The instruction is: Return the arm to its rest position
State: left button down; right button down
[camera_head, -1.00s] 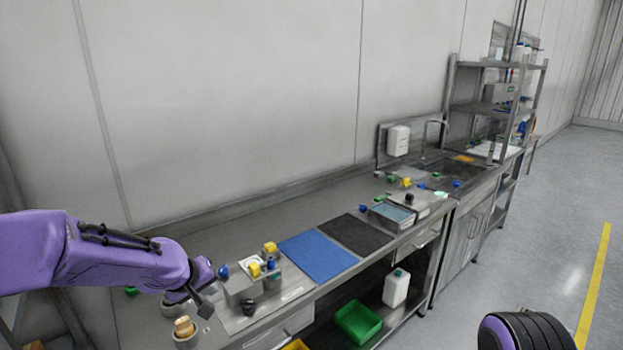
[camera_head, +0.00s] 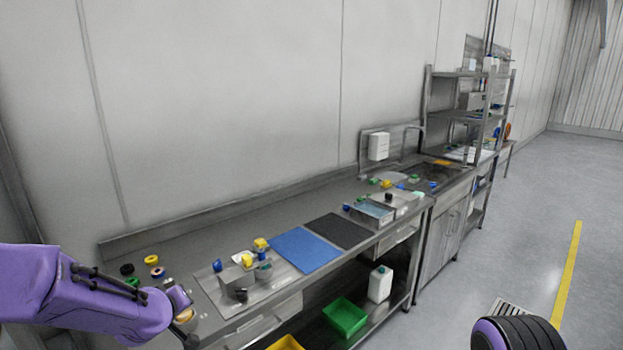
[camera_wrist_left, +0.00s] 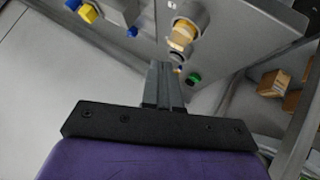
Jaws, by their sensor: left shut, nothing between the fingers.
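My left arm (camera_head: 85,295) comes in from the left in the head view, over the near left end of the steel bench (camera_head: 190,225). In the left wrist view my left gripper (camera_wrist_left: 163,72) is shut and empty, its fingers together. A container with a tan brush-like top (camera_wrist_left: 184,32) is just beyond the fingertips, apart from them as far as I can tell. My right gripper is not in view; part of my right arm (camera_head: 515,330) shows at the bottom right of the head view.
A blue mat (camera_head: 304,250) and a black mat (camera_head: 342,231) lie on the bench. Small coloured parts and a plate with fittings (camera_head: 245,290) stand left of them. A green bin (camera_head: 345,317) and white jug (camera_head: 380,283) are on the shelf below. Floor at right is clear.

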pick_arm(q)
jog(key=s+f+g+y+b, duration=0.2)
jog(key=s+f, duration=1.3)
jog(key=f, duration=0.5)
jog(key=s+f+g, duration=0.1)
jog(key=s+f, duration=0.3)
jog(key=s, duration=0.4)
jog(key=s+f+m+g+b, duration=0.1)
jog(key=s+f, duration=0.3)
jog(key=s, duration=0.4)
jog(key=s+f+m+g+b, duration=0.1)
jog(key=s+f+g, duration=0.1)
jog(key=s+f, duration=0.2)
jog(key=s, duration=0.3)
jog(key=shift+s+d+f+g+h, duration=0.3)
jog(key=shift+s+g, duration=0.1)
jog(key=c, duration=1.8)
grip_release()
